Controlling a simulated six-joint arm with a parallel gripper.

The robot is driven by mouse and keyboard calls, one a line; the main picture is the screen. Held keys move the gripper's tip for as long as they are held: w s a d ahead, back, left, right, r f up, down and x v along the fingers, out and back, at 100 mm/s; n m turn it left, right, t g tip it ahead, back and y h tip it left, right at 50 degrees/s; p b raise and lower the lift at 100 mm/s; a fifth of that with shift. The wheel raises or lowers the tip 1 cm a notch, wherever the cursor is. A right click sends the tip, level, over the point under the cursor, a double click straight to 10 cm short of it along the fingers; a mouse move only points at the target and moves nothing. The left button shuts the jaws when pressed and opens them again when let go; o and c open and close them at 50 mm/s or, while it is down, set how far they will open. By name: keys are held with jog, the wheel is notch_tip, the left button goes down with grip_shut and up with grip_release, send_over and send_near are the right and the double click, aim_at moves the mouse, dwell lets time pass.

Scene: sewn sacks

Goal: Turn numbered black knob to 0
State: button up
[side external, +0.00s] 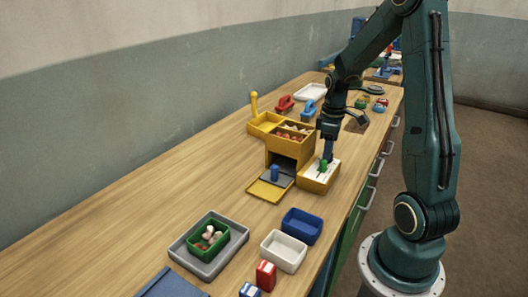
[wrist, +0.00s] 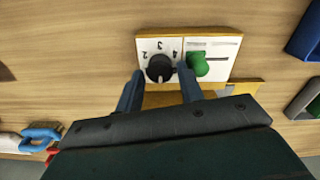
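The black knob (wrist: 159,68) is on a white panel (wrist: 220,44) in the wrist view, with a few printed numbers, seemingly 2, 3 and 4, along its upper side. The rest of its scale is hidden or not legible, and I cannot tell where the knob points. My gripper (wrist: 160,74) has its two blue fingers apart, one on each side of the knob, with small gaps showing. In the side view my gripper (side external: 327,155) reaches down at the white-topped yellow box (side external: 318,183); the black knob cannot be made out there.
A green knob (wrist: 197,64) stands right beside my right finger, by a slot; it also shows in the side view (side external: 322,165). A yellow cabinet (side external: 290,144) with an open compartment adjoins the box. Blue (side external: 302,226) and white (side external: 284,251) trays stand nearer the camera.

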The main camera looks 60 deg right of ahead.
notch_tip(320, 180, up, 13)
jog(key=shift+r, duration=0.15)
dwell(0.4)
jog(key=a+r+t+h, duration=0.15)
jog(key=a+r, duration=0.25)
jog(key=a, duration=1)
jog(key=s+a+m+t+y, duration=0.1)
jog(key=s+a+t, duration=0.3)
jog(key=s+a, duration=0.4)
jog(key=shift+s+a+f+m, duration=0.3)
jog(key=shift+a+m, duration=0.3)
jog(key=shift+a, duration=1.25)
jog(key=shift+y, duration=0.25)
